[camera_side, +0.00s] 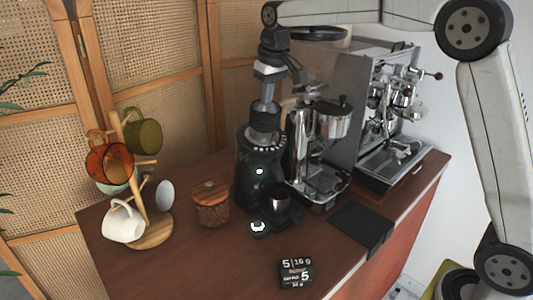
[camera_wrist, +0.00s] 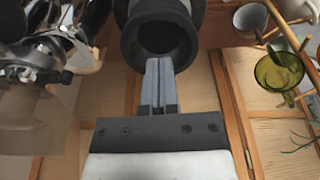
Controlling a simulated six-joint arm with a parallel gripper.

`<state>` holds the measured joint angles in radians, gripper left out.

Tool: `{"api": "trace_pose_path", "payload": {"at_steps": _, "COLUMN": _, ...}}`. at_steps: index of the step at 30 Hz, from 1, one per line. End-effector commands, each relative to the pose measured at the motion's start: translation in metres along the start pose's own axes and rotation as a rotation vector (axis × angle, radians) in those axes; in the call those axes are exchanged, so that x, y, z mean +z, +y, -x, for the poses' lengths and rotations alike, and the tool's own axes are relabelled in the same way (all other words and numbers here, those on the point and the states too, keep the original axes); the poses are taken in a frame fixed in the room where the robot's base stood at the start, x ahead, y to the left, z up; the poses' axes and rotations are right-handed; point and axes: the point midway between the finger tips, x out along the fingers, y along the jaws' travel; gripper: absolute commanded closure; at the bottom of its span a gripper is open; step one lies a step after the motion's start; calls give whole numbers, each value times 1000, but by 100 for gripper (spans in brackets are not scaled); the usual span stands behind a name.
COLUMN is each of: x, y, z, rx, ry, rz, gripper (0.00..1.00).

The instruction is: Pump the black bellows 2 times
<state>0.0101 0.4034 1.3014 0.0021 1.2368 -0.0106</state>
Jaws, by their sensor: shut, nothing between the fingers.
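The black bellows (camera_side: 264,120) sits upright on top of the black coffee grinder (camera_side: 259,172). In the wrist view the bellows (camera_wrist: 163,14) shows as a dark round shape with a wide rim at the top middle. My gripper (camera_side: 267,101) points down just above the bellows in the side view. Its closed fingers (camera_wrist: 160,62) overlap the near edge of the bellows' rim in the wrist view. The fingers are together with nothing between them. I cannot tell whether the fingertips touch the bellows.
A jar of beans (camera_side: 211,208) and a wooden mug tree (camera_side: 148,232) with several mugs stand left. A small black box (camera_side: 296,272) lies in front.

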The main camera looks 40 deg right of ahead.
Motion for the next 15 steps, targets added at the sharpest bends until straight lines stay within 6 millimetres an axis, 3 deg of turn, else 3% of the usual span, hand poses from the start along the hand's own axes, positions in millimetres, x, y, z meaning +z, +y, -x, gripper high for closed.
{"api": "trace_pose_path", "payload": {"at_steps": 15, "x": 0, "y": 0, "z": -5, "rx": 0, "ry": -1, "rz": 0, "gripper": 100}}
